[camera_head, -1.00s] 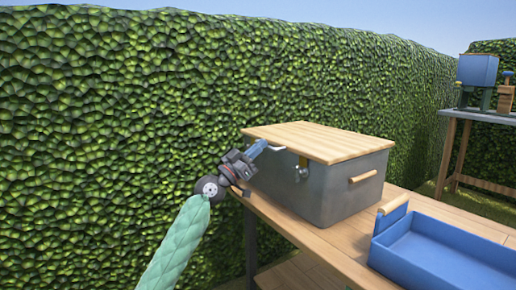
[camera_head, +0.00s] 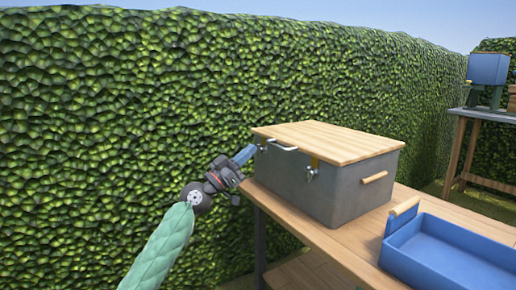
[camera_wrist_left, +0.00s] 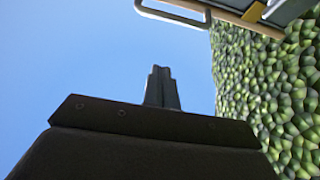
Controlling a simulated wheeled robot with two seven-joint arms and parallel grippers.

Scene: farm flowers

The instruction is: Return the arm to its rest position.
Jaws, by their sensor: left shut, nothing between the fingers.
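My left gripper (camera_head: 246,154) is at the left side of a grey metal box (camera_head: 325,188) with a closed wooden lid (camera_head: 328,142). Its blue-tipped fingers are together and hold nothing. In the head view the fingertips are close to the box's left corner; whether they touch it is hard to tell. In the left wrist view the shut fingers (camera_wrist_left: 161,88) point up against the sky, below a metal handle (camera_wrist_left: 174,12) on the box. My right gripper is out of view.
The box stands on a wooden table (camera_head: 345,240). A blue tray (camera_head: 455,250) with a wooden handle sits at the right. A tall hedge (camera_head: 120,110) runs behind. A second table (camera_head: 490,112) at far right holds a blue container (camera_head: 488,68).

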